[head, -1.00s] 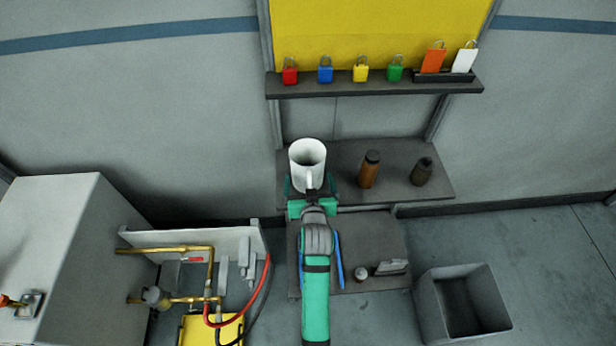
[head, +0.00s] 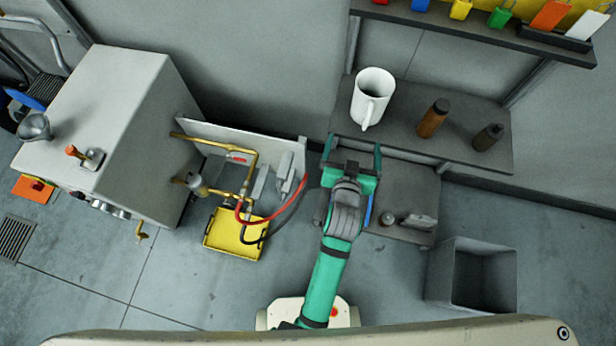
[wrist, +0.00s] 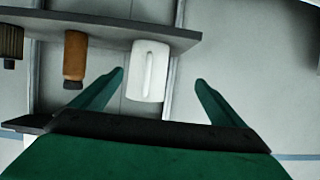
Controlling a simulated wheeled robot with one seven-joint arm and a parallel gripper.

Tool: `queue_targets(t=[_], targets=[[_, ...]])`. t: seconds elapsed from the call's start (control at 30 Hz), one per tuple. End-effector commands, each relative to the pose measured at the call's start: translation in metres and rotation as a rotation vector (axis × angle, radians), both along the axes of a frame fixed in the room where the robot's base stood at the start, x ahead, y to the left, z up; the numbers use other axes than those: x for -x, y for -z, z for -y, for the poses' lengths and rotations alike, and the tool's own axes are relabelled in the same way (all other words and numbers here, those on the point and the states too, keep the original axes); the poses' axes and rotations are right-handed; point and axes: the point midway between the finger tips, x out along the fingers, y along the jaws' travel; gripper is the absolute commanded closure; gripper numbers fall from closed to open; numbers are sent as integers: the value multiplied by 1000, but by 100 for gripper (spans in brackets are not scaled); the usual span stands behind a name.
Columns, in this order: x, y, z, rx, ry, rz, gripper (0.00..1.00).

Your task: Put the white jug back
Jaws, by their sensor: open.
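The white jug (head: 371,97) stands upright on the left end of the dark upper shelf (head: 408,118), its handle facing my gripper. My gripper (head: 352,144) is open and empty, in front of the shelf and a little below and left of the jug. The jaws and the jug are apart. In the wrist view the jug (wrist: 148,71) shows beyond and between the two green fingers of my gripper (wrist: 160,82), with its handle toward the camera.
A brown bottle (head: 433,118) and a dark bottle (head: 487,137) stand right of the jug. A grey bin (head: 471,275) stands at right, a cabinet with brass pipes (head: 120,125) at left. Open floor lies lower left.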

Motion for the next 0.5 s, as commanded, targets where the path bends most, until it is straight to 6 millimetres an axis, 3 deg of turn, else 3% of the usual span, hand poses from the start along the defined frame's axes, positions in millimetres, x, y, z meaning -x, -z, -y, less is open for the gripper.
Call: queue_targets(t=[0.03, 0.2, 0.5], targets=[[17, 11, -14, -2, -12, -3, 7], [67, 27, -49, 1, -45, 17, 7], [160, 28, -97, 13, -115, 58, 7]])
